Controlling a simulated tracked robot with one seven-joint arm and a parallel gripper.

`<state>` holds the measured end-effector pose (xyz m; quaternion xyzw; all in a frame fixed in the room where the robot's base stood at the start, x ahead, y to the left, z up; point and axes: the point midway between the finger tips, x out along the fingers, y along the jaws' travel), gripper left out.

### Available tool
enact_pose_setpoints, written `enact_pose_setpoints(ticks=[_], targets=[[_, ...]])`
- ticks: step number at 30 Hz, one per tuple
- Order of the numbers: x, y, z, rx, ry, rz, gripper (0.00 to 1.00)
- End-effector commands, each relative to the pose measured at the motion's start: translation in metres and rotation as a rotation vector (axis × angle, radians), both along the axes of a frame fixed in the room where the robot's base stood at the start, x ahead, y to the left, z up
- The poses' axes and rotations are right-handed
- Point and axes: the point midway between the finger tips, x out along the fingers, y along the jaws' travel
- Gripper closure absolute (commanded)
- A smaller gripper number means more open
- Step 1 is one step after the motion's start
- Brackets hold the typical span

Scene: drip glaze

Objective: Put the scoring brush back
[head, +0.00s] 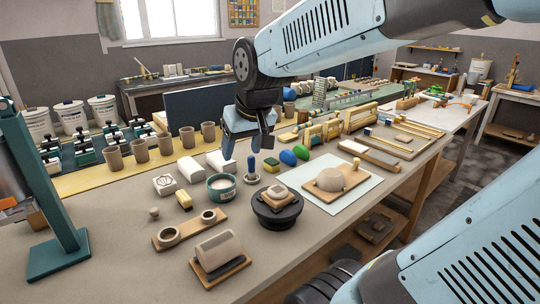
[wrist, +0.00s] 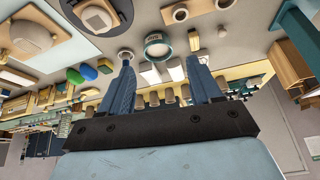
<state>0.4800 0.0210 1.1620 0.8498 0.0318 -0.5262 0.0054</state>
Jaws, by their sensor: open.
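A teal jar (head: 221,187) with a pale top stands in front of the tool.
A dark turntable (head: 277,212) with a clay piece stands at front. Green and blue lumps (head: 288,157) and a yellow-green sponge (head: 271,165) lie right of the tool. Several clay cups (head: 165,144) stand behind left. A teal post (head: 62,247) rises at the left edge. Bare table lies at front left.

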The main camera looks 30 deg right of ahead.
Motion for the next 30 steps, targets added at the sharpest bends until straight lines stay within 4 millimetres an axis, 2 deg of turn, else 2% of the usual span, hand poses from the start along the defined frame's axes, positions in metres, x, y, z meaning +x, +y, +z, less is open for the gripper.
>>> enact_pose_setpoints(ticks=[1,6,12,30], targets=[[-0.015,-0.005,0.005,-0.002,-0.012,-0.011,0.36],[-0.057,-0.015,0.012,-0.012,-0.024,-0.039,0.36],[-0.084,-0.02,0.013,-0.022,-0.029,-0.057,0.36],[-0.089,-0.021,0.013,-0.023,-0.029,-0.06,0.36]])
